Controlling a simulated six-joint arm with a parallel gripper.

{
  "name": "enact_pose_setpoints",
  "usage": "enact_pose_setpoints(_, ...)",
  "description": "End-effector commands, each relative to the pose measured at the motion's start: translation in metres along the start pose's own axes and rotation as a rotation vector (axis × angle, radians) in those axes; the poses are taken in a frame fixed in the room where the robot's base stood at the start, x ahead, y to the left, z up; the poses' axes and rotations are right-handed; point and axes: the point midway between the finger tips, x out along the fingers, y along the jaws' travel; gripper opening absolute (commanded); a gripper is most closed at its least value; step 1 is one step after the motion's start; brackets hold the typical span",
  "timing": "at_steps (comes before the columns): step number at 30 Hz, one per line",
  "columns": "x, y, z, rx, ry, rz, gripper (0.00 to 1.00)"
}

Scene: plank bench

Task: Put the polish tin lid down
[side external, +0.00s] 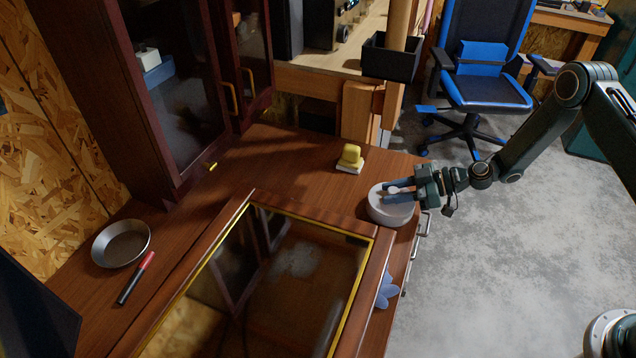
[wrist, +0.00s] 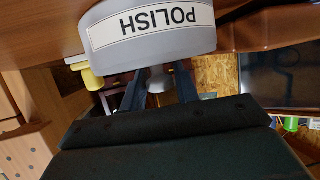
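The polish tin (side external: 390,215) is a round pale grey tin at the right end of the wooden bench top. In the wrist view its POLISH label (wrist: 160,28) shows upside down. The polish tin lid (side external: 394,190) has a small pale knob and appears to sit on the tin; any gap under it cannot be made out. The knob also shows in the wrist view (wrist: 160,84). My gripper (side external: 399,191) reaches in from the right with its fingers on both sides of the knob, seemingly closed on it.
A yellow-handled block (side external: 350,158) stands behind and left of the tin. A glass-panelled door or frame (side external: 280,270) lies across the bench front. A metal dish (side external: 121,243) and a red-and-black marker (side external: 136,278) lie at left. Bench space between dish and block is clear.

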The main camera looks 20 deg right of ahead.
Motion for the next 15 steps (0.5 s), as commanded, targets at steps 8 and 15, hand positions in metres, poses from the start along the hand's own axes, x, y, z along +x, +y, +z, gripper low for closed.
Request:
enact_pose_setpoints(8,-0.0001,0.0000,-0.0002,0.000,0.000,0.000,0.00)
enact_pose_setpoints(15,-0.0008,0.0002,-0.0021,-0.001,0.001,0.000,0.00)
